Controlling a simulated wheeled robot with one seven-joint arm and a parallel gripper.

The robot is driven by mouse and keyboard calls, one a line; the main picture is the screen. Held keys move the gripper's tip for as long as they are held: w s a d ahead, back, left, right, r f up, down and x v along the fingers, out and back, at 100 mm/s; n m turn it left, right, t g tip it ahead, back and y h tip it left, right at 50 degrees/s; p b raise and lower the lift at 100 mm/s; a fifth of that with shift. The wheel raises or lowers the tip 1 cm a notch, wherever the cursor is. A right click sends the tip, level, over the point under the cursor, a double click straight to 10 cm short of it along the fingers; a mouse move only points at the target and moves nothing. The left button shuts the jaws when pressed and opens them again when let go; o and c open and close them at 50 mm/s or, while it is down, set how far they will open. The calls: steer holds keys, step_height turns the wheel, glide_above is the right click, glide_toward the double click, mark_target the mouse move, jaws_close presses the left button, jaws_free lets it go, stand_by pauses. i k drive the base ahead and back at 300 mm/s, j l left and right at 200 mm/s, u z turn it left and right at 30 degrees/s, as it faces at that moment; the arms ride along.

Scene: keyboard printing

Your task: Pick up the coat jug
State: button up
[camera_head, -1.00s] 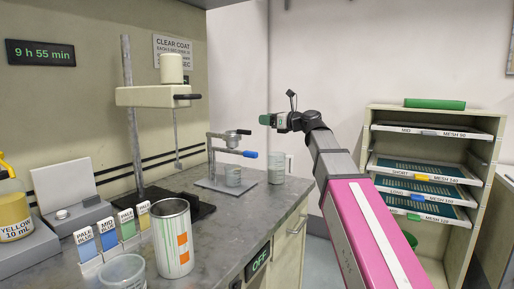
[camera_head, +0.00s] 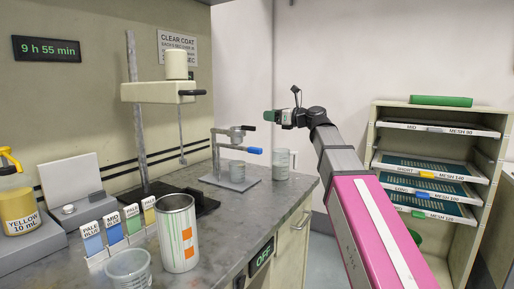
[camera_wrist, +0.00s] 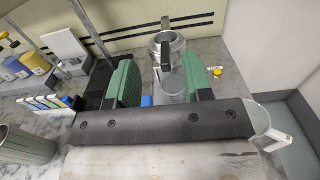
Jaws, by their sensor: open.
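A clear jug with a handle (camera_head: 282,160), which I take as the coat jug, stands upright near the far right corner of the grey bench. In the wrist view, a clear jug with a pale handle (camera_wrist: 262,122) shows at the right, partly hidden behind my gripper's dark body. My gripper (camera_head: 277,116) is above the far end of the bench and holds nothing. In the wrist view its green fingers (camera_wrist: 162,75) are apart, with a clamp stand and a clear cup seen between and beyond them. The jug lies outside the fingers, to the right.
The clamp stand (camera_head: 215,182) with a blue-tipped lever and a clear cup (camera_head: 237,171) stands left of the jug. A paint-streaked can (camera_head: 178,235), a clear tub (camera_head: 128,268) and labelled swatches are nearer. A screen rack (camera_head: 385,115) stands right.

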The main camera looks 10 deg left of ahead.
mark_target(281, 156)
steer(key=j+z, duration=0.15)
steer(key=j, duration=1.1)
steer(key=k, duration=0.05)
